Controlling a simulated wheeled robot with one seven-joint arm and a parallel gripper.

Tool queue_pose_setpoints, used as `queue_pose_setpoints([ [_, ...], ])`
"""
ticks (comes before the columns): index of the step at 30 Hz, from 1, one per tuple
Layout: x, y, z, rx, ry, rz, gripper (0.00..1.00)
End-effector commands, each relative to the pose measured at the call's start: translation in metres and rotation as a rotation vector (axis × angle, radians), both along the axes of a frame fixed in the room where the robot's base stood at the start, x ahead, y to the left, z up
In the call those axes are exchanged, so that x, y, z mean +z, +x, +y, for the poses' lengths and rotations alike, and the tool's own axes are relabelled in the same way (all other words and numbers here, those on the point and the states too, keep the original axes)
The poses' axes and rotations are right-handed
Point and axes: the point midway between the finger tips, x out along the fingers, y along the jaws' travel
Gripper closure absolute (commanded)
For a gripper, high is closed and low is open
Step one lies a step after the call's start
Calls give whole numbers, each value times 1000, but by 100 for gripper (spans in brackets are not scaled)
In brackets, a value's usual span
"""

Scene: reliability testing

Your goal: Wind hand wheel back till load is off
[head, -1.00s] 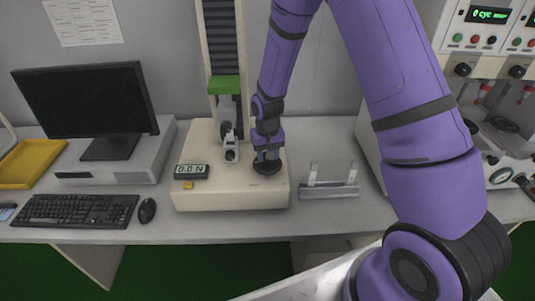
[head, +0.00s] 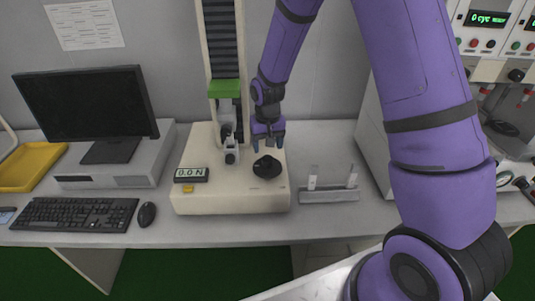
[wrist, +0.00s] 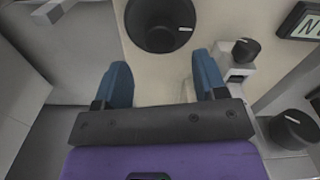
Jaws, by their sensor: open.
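The black hand wheel (head: 267,167) lies flat on the cream base of the test stand (head: 235,200). It shows in the wrist view (wrist: 158,28) as a dark round knob with a white mark on its right side, beyond my fingertips. My gripper (head: 268,143) has blue fingers and is raised above and behind the wheel, clear of it. The wrist view shows the fingers (wrist: 162,72) spread with nothing between them. The force display (head: 190,174) reads 0.0 N. The stand's green crosshead (head: 225,88) is on the column above the grips (head: 230,145).
A small rack with two white strips (head: 329,195) stands right of the stand. A monitor (head: 88,100), keyboard (head: 70,212) and mouse (head: 147,214) are at the left, with a yellow tray (head: 30,165). Another machine (head: 495,65) stands at the right.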

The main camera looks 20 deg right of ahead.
Motion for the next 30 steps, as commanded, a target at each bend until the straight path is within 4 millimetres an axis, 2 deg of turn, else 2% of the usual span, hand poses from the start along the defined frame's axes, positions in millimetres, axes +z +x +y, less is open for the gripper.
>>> queue_pose_setpoints([
  [3,23,1,0,0,1,-4,35],
  [9,45,0,0,-1,1,-1,35],
  [14,52,0,0,-1,1,-1,35],
  [26,52,0,0,0,0,0,35],
  [30,62,-2,-2,1,1,-10,35],
])
